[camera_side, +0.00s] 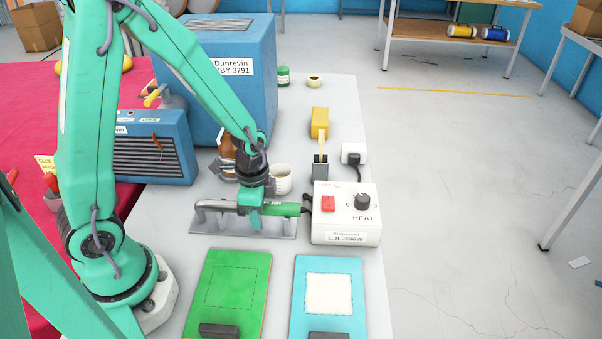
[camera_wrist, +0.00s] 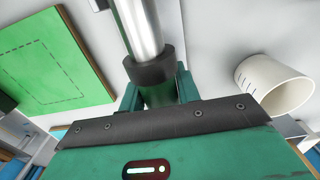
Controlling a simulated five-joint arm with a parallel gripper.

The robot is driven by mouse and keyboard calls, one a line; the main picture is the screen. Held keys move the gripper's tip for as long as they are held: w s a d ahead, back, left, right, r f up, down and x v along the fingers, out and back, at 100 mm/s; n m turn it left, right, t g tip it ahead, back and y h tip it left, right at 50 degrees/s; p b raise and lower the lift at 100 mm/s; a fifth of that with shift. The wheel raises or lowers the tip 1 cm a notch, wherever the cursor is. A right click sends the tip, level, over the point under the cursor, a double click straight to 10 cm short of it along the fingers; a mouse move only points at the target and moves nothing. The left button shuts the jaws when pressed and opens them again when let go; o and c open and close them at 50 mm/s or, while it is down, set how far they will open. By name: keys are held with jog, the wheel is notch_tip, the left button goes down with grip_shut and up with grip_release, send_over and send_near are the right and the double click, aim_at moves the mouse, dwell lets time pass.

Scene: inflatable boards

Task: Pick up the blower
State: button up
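The blower (camera_side: 285,209) has a green handle and a silver metal tube. It lies level on a grey metal stand (camera_side: 240,227), behind the two boards. My gripper (camera_side: 256,217) is down at the blower, with its fingers around the handle near the tube. In the wrist view, my gripper (camera_wrist: 160,92) has one finger on each side of the green handle, just behind the black collar (camera_wrist: 150,68). The silver tube (camera_wrist: 138,25) runs away from it. The fingers are close to the handle, but I cannot tell whether they press on it.
A white HEAT control box (camera_side: 346,230) stands right of the blower. A white mug (camera_side: 282,178) is close behind my gripper. A green board (camera_side: 228,290) and a light blue board (camera_side: 328,310) lie in front. A large blue box (camera_side: 225,65) stands behind.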

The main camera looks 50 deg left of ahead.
jog(key=shift+r, duration=0.1)
jog(key=shift+c, duration=0.3)
jog(key=shift+w+r, duration=0.1)
jog(key=shift+r, duration=1.25)
jog(key=s+d+r, duration=0.6)
jog(key=d+r, duration=0.2)
jog(key=d, duration=0.2)
jog(key=shift+s, duration=0.1)
jog(key=w+d+r+n, duration=0.4)
jog(key=w+d, duration=0.3)
jog(key=w, duration=0.2)
jog(key=w+d+r+n, duration=0.5)
jog(key=w+d, duration=0.2)
jog(key=w, duration=0.3)
jog(key=shift+r, duration=0.2)
jog(key=shift+a+f, duration=0.1)
jog(key=shift+f, duration=0.05)
